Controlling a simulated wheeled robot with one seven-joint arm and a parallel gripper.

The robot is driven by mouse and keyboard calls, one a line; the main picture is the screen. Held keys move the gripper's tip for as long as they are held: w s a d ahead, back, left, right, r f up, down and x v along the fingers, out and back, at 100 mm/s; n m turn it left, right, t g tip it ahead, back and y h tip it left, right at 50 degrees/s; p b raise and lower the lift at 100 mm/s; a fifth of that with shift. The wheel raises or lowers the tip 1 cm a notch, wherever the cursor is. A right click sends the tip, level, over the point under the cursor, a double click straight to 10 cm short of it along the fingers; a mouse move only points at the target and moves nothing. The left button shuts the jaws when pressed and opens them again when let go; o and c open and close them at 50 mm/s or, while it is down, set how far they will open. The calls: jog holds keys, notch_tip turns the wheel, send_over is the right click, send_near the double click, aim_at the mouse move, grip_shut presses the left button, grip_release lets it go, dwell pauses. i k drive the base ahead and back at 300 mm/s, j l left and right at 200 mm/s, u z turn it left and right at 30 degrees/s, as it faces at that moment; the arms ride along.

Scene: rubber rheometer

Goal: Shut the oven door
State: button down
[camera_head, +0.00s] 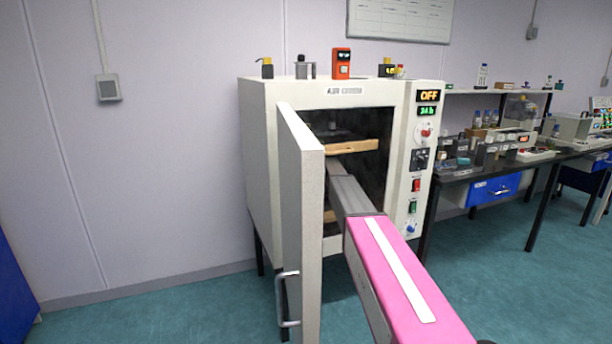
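The oven (415,92) is a white box-shaped cabinet on dark legs against the wall. Its door (311,240) is hinged on the left and stands wide open toward me, seen almost edge-on. A metal handle (283,300) is low on the door's left-hand, outer face. My pink and grey arm reaches from the lower right into the open oven, right of the door. My gripper is not clearly visible; the arm's far end is lost in the dark interior, near a light wooden board (355,147). I cannot tell whether it touches the board.
Several small items stand on the oven's top, including an orange device (341,64). A cluttered black bench (465,172) with a blue drawer (492,190) is at right. The floor left of the door is clear.

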aim_at(301, 157)
jog(key=k+l, duration=0.25)
jog(key=k, duration=0.2)
jog(key=k+l, duration=0.2)
jog(key=k, duration=0.3)
